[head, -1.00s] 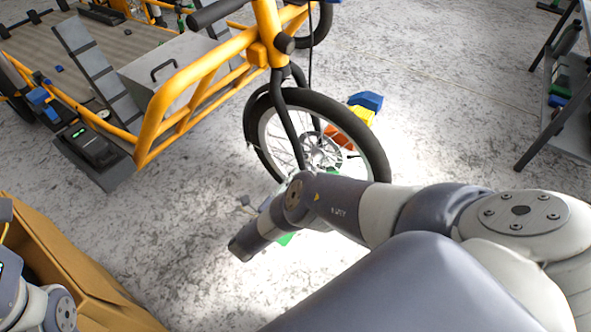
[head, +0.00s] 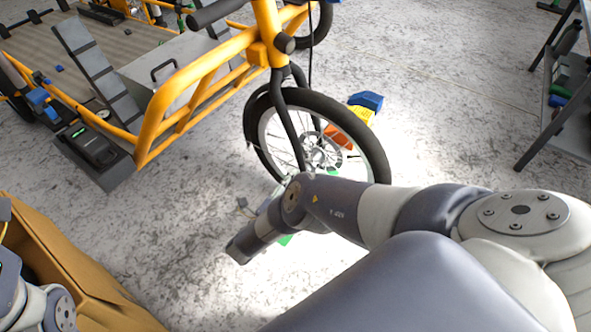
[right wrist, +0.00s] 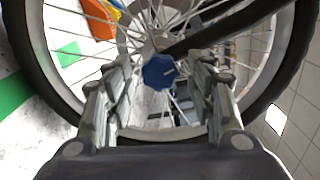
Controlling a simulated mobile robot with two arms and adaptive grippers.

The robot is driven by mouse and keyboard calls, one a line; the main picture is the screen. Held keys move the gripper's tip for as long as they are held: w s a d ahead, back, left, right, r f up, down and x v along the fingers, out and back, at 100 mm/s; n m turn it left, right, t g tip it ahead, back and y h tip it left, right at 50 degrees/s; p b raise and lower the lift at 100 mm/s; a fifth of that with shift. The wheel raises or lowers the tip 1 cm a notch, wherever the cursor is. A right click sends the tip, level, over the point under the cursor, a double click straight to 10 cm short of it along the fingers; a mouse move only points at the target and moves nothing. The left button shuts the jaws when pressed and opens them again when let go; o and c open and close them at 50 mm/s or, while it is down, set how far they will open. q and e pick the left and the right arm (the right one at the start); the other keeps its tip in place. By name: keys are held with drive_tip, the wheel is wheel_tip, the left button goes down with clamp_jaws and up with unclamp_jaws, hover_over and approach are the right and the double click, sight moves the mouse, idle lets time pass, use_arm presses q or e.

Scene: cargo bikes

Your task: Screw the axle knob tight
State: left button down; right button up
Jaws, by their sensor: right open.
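The blue axle knob (right wrist: 159,71) is at the hub of the front wheel (right wrist: 51,72) in the right wrist view. My right gripper (right wrist: 161,82) is open, its fingers on either side of the knob with visible gaps. I cannot tell how deep the knob sits between them. In the head view the front wheel (head: 378,150) stands under the yellow cargo bike's fork (head: 287,128). My right arm hides most of its gripper there, and I cannot make out the knob. My left arm shows at the lower left; its gripper is out of view.
Blue, yellow and red-orange blocks (head: 365,101) lie behind the wheel. A cardboard box (head: 85,270) stands at the lower left. A grey shelf (head: 568,125) with items is at the right.

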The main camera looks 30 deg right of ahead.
drive_tip(key=v, duration=1.1)
